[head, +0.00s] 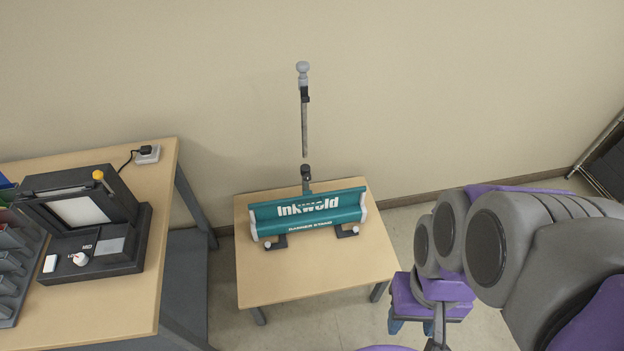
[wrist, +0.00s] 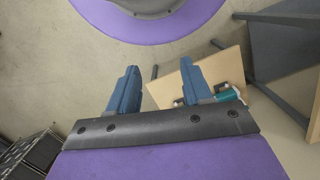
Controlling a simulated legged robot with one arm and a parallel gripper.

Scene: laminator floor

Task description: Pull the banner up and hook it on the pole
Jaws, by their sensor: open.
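The teal banner stand (head: 308,213), marked "Inkweld", sits low on a small wooden table (head: 315,272). The banner shows only as a short strip at its base. A thin grey pole (head: 304,125) rises behind it, with a round light knob on top and a dark clip just below. My gripper (wrist: 158,82) is open and empty, with two blue fingers apart. In the head view my gripper (head: 424,324) is partly hidden by my arm, to the right of the small table. The wrist view shows the stand's teal end (wrist: 230,95) beyond the right finger.
A larger wooden desk (head: 140,290) at left holds a black laminator (head: 85,225), a dark rack (head: 12,270) and a white plug (head: 148,154). The wall is close behind the pole. A dark crate (wrist: 30,152) stands on the floor. The floor between the tables is clear.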

